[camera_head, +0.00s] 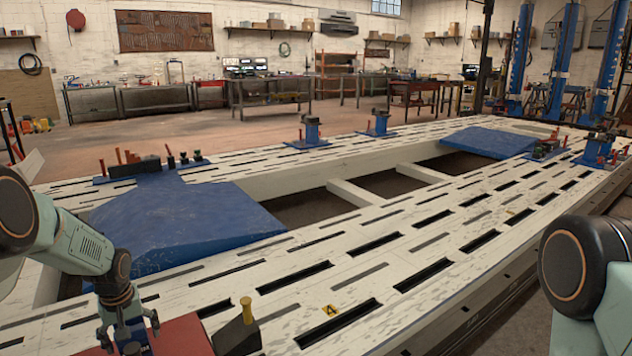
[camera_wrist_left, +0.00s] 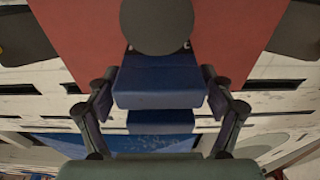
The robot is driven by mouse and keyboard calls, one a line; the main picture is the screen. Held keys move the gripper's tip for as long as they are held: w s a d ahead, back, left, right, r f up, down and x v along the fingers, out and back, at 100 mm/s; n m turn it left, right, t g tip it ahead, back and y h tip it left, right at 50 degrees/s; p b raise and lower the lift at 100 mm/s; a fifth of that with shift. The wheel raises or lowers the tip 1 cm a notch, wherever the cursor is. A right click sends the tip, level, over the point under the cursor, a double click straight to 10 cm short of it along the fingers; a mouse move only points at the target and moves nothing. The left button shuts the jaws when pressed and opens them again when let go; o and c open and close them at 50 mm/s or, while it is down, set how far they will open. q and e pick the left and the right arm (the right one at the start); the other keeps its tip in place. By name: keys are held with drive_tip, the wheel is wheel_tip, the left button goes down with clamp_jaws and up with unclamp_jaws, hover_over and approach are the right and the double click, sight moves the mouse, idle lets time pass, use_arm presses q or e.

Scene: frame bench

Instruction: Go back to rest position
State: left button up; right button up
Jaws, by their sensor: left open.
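My left gripper (camera_head: 128,328) is low at the bottom left of the head view, pointing down over a red surface (camera_head: 188,338). In the left wrist view its two fingers (camera_wrist_left: 158,78) are spread apart, one on each side of a blue block (camera_wrist_left: 158,98) with a round dark grey part (camera_wrist_left: 157,25) at its top. I cannot tell whether the fingers touch the block. Of my right arm, only a teal and black link shows at the right edge of the head view; its gripper is out of the picture.
A dark wedge with a yellow knob (camera_head: 247,310) stands right of the red surface. The long white slotted frame bench (camera_head: 400,235) carries blue ramps (camera_head: 180,222) and blue clamp stands (camera_head: 312,130). Its middle has open gaps. Workbenches (camera_head: 270,90) line the back wall beyond clear floor.

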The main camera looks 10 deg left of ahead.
use_arm(q)
drive_tip(key=shift+w+r+p, duration=0.1)
drive_tip(key=shift+r+p, duration=0.7)
drive_tip(key=shift+r, duration=0.4)
drive_tip(key=shift+f, duration=0.2)
